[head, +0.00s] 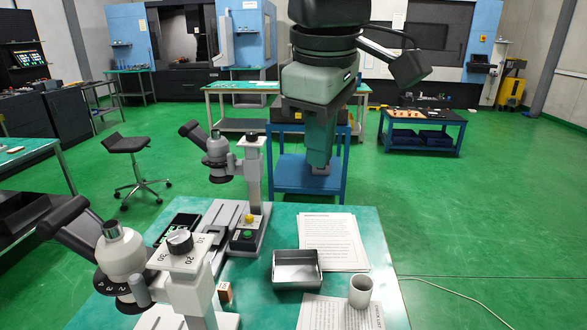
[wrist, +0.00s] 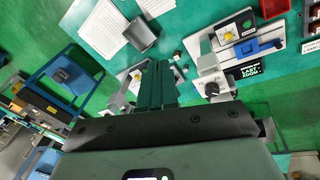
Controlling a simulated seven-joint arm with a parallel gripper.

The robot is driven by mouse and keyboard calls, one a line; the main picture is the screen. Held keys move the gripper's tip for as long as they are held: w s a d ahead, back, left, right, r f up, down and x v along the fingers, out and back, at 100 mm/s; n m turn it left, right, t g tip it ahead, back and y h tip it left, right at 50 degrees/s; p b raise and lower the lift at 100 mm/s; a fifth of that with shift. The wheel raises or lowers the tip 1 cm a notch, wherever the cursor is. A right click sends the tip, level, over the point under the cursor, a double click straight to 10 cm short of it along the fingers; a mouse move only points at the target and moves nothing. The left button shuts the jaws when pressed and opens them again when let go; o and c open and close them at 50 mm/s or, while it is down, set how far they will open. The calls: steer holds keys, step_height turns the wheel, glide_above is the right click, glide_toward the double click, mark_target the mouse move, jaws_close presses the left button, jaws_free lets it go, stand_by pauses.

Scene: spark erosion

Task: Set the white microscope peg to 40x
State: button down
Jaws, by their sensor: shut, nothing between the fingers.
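The white microscope (head: 122,253) stands at the near left of the bench in the head view. Its white top plate has printed numbers and a round knob (head: 180,241) on it; I cannot read the knob's setting. A greyer microscope (head: 217,148) stands behind it. In the wrist view a numbered plate with a dark knob (wrist: 212,88) shows right of my fingers; I cannot tell for sure which microscope it belongs to. My gripper (wrist: 158,65) is shut and empty, apart from both microscopes. In the head view it points down (head: 320,170) beyond the bench's far edge.
A metal tray (head: 297,282), paper sheets (head: 333,240), a mug (head: 360,291) and a small brown block (head: 224,292) lie right of the microscopes. A dark display box (wrist: 247,70) sits beside a microscope. A blue trolley (head: 290,178) stands behind the bench.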

mark_target(137, 286)
steer(key=w+a+f+n+g, duration=0.1)
steer(key=w+a+n+g, duration=0.15)
steer(key=a+n, duration=0.45)
steer(key=w+a+f+n+g, duration=0.1)
steer(key=w+a+n, duration=0.3)
steer(key=a, duration=0.4)
steer(key=a+f+n+g, duration=0.3)
steer(key=a+f+n, duration=0.6)
steer(key=a+n, duration=0.3)
steer(key=a, duration=0.2)
steer(key=shift+w+a+n+h, duration=0.2)
steer(key=shift+a+n+h, duration=0.1)
steer(key=shift+a+n, duration=0.1)
steer(key=shift+d+g, duration=0.1)
steer(key=shift+g, duration=0.15)
steer(key=x, duration=1)
steer(key=shift+s+d, duration=0.1)
steer(key=shift+s, duration=1.15)
steer(key=shift+s+d, duration=0.1)
steer(key=shift+s, duration=0.65)
